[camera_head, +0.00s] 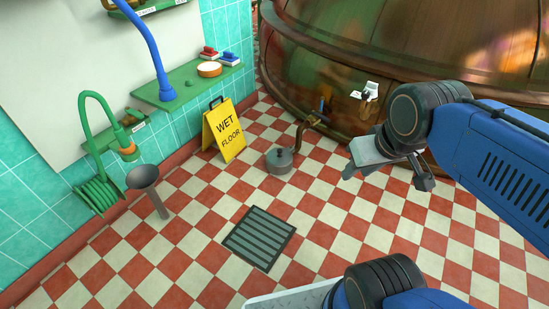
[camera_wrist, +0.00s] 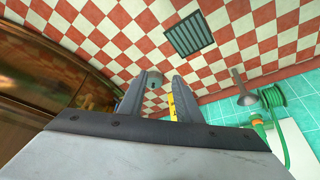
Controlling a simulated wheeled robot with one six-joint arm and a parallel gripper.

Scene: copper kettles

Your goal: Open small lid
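A small grey round pot (camera_head: 280,161) with a flat top stands on the checkered floor, below a bent copper pipe (camera_head: 302,132) from the big copper kettle (camera_head: 330,80). Its top looks like a closed lid, but it is too small to be sure. My gripper (camera_head: 388,176) is in the air to the right of the pot, in front of the kettle. In the wrist view my gripper (camera_wrist: 157,100) is open and empty. The pot (camera_wrist: 154,79) shows beyond the gap between the fingers, well away from them.
A yellow wet floor sign (camera_head: 224,132) stands left of the pot. A floor grate (camera_head: 259,238) lies in front of it. A grey funnel (camera_head: 146,180) and a green hose (camera_head: 98,194) are by the tiled wall. A green shelf (camera_head: 160,96) is above. Floor around the pot is mostly clear.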

